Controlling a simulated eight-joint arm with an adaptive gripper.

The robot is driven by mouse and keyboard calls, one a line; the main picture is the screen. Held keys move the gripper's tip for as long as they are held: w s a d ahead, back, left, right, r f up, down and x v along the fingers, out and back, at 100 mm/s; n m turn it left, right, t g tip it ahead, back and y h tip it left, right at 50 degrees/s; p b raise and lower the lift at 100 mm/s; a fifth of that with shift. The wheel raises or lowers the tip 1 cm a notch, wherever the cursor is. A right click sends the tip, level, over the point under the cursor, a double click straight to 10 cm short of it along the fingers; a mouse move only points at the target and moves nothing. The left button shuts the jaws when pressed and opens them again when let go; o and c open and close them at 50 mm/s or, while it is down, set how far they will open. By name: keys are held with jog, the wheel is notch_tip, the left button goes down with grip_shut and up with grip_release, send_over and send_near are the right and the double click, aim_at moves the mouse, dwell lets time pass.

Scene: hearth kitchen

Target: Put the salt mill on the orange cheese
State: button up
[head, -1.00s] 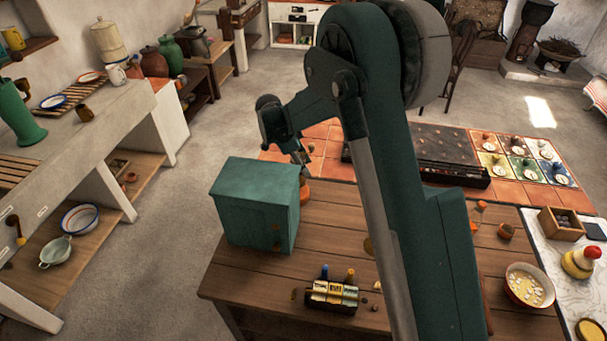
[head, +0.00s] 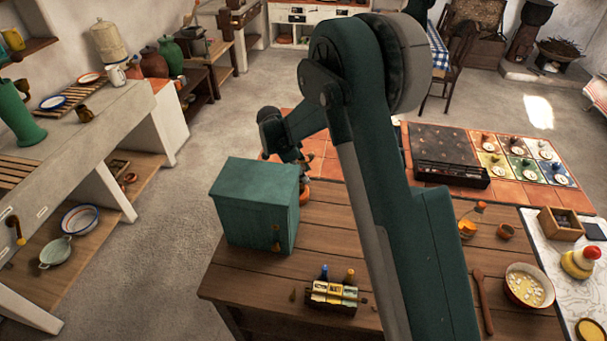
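My gripper (head: 302,168) is just behind the teal box, low over the far side of the wooden table. Its fingertips are small and partly hidden, so I cannot tell whether it is open or what it holds. A small orange thing (head: 304,193) shows beside the box's right edge, directly under my gripper; most of it is hidden. A rounded orange item (head: 467,229) sits right of my arm. I cannot tell which orange item is the cheese. I cannot make out the salt mill for certain.
The teal box (head: 254,212) stands close in front of my gripper. A bottle rack (head: 333,298) is at the table's front. A brown cup (head: 505,232), a wooden spoon (head: 482,300) and a bowl (head: 529,288) are at right. My arm hides the table's middle.

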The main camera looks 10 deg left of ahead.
jog(key=shift+f, duration=0.1)
jog(key=o, duration=1.2)
jog(key=v, duration=1.2)
jog(key=shift+d, duration=0.1)
dwell(0.3)
